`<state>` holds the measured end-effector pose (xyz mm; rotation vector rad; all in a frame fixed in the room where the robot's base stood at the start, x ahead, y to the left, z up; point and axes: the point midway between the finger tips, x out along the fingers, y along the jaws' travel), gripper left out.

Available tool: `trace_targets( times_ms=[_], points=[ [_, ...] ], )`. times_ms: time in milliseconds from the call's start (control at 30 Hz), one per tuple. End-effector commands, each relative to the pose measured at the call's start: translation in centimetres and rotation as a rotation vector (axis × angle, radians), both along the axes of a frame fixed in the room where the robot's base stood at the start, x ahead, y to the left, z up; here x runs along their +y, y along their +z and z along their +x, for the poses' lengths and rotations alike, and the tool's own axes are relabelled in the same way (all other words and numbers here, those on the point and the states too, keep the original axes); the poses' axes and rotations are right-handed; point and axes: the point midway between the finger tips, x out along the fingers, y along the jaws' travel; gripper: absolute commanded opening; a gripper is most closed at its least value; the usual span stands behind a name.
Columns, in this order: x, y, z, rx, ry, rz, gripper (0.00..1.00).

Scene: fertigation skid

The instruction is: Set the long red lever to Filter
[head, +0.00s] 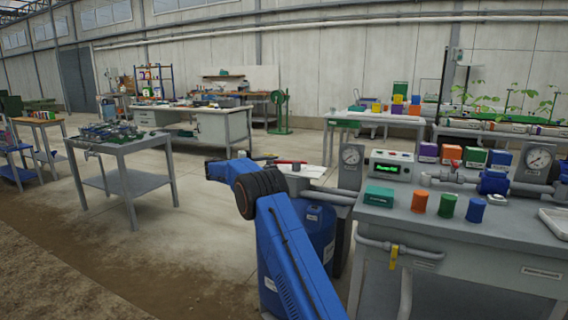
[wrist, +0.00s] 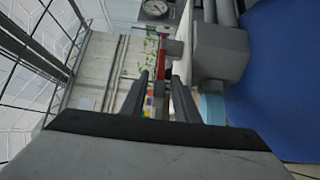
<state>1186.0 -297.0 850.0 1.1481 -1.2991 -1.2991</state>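The long red lever (head: 290,162) sits on top of a grey valve head (head: 298,170) above a blue tank (head: 316,230) beside the bench. My gripper (wrist: 160,80) is open, with a finger on either side of the lever's line. I cannot tell whether the fingers touch it. In the head view my blue wrist hides most of the gripper. The position labels, including Filter, are not readable.
The grey bench (head: 460,222) at right carries a pressure gauge (head: 350,156), a controller with a green display (head: 391,166) and coloured caps. Grey pipes run beside the valve. A grey table (head: 122,148) stands at left. The floor between them is clear.

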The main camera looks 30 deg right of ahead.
Motion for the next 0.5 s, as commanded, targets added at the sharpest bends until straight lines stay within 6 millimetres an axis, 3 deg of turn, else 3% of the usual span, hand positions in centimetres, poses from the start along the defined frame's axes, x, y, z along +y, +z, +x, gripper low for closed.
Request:
trace_targets(
  times_ms=[200, 500],
  points=[
    [-3.7, 0.0, -0.5, 0.000, -0.002, 0.000, 0.28],
    [-6.2, 0.0, -0.8, 0.000, 0.000, 0.000, 0.28]
  ],
)
